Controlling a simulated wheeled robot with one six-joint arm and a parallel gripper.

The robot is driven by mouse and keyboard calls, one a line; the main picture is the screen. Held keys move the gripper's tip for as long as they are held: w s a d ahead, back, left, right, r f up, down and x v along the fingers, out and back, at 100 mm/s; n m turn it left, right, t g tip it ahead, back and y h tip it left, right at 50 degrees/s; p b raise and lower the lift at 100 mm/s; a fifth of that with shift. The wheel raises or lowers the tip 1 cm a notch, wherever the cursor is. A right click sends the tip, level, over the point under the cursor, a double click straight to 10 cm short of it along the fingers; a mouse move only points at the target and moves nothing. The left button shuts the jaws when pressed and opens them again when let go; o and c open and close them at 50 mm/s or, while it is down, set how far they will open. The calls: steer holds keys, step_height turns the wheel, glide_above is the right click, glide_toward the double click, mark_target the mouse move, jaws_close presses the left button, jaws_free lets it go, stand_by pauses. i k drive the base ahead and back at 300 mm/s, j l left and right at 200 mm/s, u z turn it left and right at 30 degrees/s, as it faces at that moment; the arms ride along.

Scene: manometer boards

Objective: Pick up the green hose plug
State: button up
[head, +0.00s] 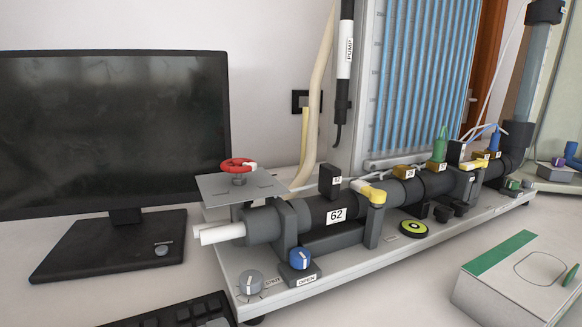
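A green hose plug (440,147) stands upright on the dark horizontal pipe (404,192), right of the middle of the head view. Its lower end meets a tan fitting (436,167) on top of the pipe. A thin light line shows just above it. A blue plug (494,141) stands farther along the same pipe, to its right. A small green piece (570,275) also shows at the right edge, on a grey box; I cannot tell what it is. My gripper is not in the frame.
The pipe sits on a grey board (330,270) with a red valve wheel (238,165) and a blue knob (299,259). A monitor (110,130) stands left. A grey box (525,280) with a green stripe lies front right. A PUMP tube (345,50) hangs behind.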

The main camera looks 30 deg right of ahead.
mark_target(439, 144)
steer(key=z, duration=1.3)
